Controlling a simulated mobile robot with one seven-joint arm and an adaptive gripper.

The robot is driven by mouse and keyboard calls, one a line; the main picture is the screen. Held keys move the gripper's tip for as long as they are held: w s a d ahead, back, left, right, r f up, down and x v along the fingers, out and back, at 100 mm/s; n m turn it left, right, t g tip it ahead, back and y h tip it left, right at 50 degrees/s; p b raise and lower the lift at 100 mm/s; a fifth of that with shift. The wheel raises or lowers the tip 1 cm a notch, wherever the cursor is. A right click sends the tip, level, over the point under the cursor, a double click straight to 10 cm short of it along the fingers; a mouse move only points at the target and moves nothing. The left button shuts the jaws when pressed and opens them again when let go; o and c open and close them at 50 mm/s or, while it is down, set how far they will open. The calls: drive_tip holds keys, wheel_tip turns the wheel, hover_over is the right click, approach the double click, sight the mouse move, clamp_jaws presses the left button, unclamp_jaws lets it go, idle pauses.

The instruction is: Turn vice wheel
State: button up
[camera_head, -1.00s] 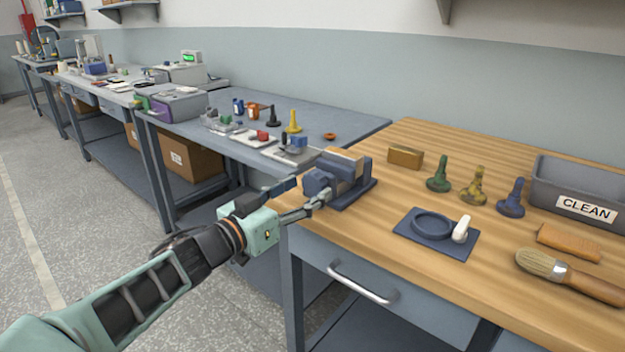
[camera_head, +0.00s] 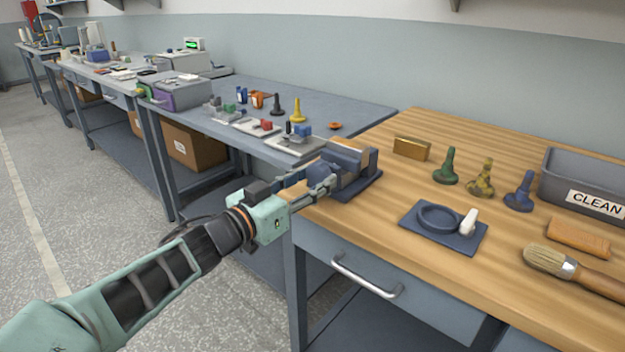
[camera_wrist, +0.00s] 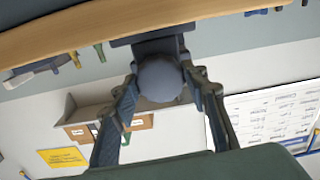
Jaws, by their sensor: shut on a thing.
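The blue-grey vice (camera_head: 350,178) stands on the near left corner of the wooden bench. Its round wheel (camera_wrist: 160,80) shows as a blue-grey disc in the wrist view, in front of the vice body. My gripper (camera_head: 318,180) reaches the vice from the left in the head view. In the wrist view my gripper (camera_wrist: 162,76) has one finger on each side of the wheel, shut on it. In the head view the fingers and vice body mostly hide the wheel.
A dark blue tray (camera_head: 474,241) with a round recess and a white piece lies right of the vice. A brass block (camera_head: 411,149), several bobbin-like pieces, a grey CLEAN bin (camera_head: 565,190), a sponge (camera_head: 578,238) and a brush (camera_head: 570,270) lie farther right. A drawer handle (camera_head: 367,278) juts below.

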drive_tip(key=shift+r, duration=0.1)
drive_tip(key=n+p, duration=0.2)
drive_tip(key=n, duration=0.1)
drive_tip(key=shift+r+p, duration=0.15)
drive_tip(key=shift+p, duration=0.25)
drive_tip(key=n+p, duration=0.3)
drive_tip(key=shift+r+n, duration=0.1)
drive_tip(key=shift+n, duration=0.2)
drive_tip(key=n+p, duration=0.6)
drive_tip(key=shift+d, duration=0.1)
drive_tip(key=n+p, duration=0.7)
drive_tip(key=shift+n, duration=0.3)
drive_tip(key=n+p, duration=0.4)
drive_tip(key=n, duration=0.1)
drive_tip(key=shift+n, duration=0.4)
